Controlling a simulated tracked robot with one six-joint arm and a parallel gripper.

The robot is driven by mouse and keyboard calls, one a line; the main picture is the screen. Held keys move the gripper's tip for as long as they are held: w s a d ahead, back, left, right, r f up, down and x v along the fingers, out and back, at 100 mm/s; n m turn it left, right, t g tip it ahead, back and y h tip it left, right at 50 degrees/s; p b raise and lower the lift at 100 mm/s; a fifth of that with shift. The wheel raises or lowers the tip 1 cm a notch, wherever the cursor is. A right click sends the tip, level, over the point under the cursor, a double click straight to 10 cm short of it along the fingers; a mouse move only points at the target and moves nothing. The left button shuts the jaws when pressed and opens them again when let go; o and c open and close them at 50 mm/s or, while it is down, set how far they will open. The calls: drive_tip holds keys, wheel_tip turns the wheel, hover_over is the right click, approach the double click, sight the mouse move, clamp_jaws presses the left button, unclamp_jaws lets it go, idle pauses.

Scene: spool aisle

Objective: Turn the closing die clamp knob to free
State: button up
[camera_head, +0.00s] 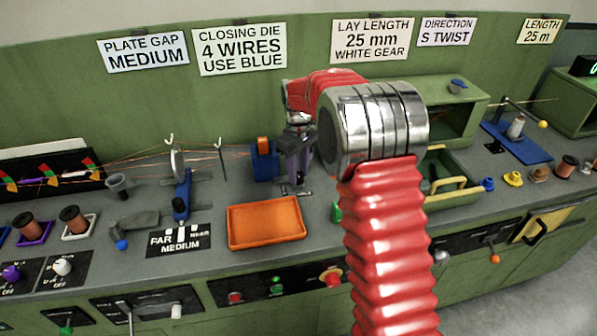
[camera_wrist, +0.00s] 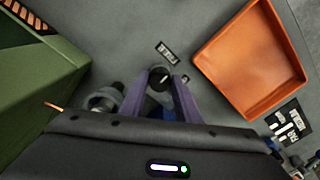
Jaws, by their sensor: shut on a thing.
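My gripper (camera_wrist: 160,88) is shut on the black clamp knob (camera_wrist: 159,77), which sits between its two purple-grey fingers in the wrist view. A short pale mark shows on the knob's face. Two small dark labels lie near it, one above (camera_wrist: 167,52) and one to its right; their words are too small to read. In the head view my gripper (camera_head: 297,165) points down at the bench beside a blue block with an orange part (camera_head: 264,163), and the knob cannot be made out there. The "closing die" sign (camera_head: 241,47) reads 4 wires, use blue.
An orange tray (camera_head: 266,222) stands in front of my gripper, also at right in the wrist view (camera_wrist: 250,64). A green housing (camera_head: 441,128) stands to the right, partly behind my arm. Copper wires run in from the left. Bench space between tray and knob is clear.

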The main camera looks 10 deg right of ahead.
sight(298, 174)
drive_tip(key=o, duration=1)
drive_tip(key=shift+o, duration=0.2)
wheel_tip(298, 174, up, 14)
drive_tip(key=shift+f, duration=0.1)
drive_tip(key=shift+w, duration=0.1)
